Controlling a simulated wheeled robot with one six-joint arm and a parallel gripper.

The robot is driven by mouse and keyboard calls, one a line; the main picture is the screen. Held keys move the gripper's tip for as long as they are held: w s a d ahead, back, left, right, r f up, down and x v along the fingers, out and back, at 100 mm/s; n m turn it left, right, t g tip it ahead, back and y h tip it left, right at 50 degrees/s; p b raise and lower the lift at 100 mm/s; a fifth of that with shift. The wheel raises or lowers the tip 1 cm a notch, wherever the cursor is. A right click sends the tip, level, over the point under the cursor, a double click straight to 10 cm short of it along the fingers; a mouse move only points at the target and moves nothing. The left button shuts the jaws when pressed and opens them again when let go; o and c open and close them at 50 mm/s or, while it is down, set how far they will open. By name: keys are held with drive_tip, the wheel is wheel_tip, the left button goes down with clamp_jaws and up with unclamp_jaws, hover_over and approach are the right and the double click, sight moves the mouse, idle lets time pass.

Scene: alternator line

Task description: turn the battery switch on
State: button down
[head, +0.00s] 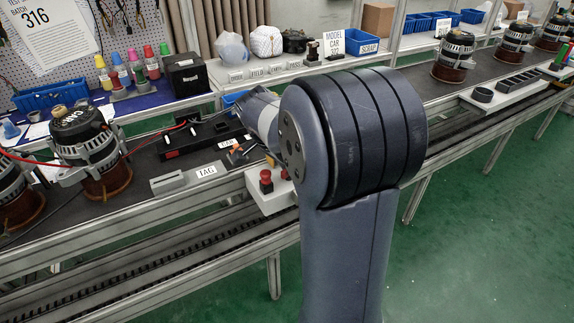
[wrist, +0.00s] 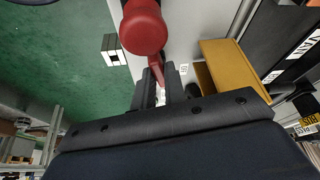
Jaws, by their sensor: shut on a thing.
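In the wrist view, a red rounded knob with a narrow tapering handle (wrist: 145,30) is at the top centre; it looks like the battery switch. My gripper (wrist: 160,88) reaches up to it, its two dark fingers close on either side of the handle's thin end. The handle tip between the fingers is partly hidden. Whether the switch stands at on or off cannot be read.
In the wrist view, a yellow box (wrist: 235,75) stands just right of the fingers. An alternator (head: 90,150) and a TAG holder (head: 178,180) stand on the bench. Green floor lies open at right.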

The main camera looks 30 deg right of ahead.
drive_tip(key=c, duration=1.5)
unclamp_jaws()
drive_tip(key=shift+o, duration=0.2)
drive_tip(key=shift+r, duration=0.1)
drive_tip(key=p+v, duration=0.2)
drive_tip(key=v, duration=0.8)
drive_tip(key=shift+a+r, duration=0.2)
drive_tip(key=shift+r, duration=0.1)
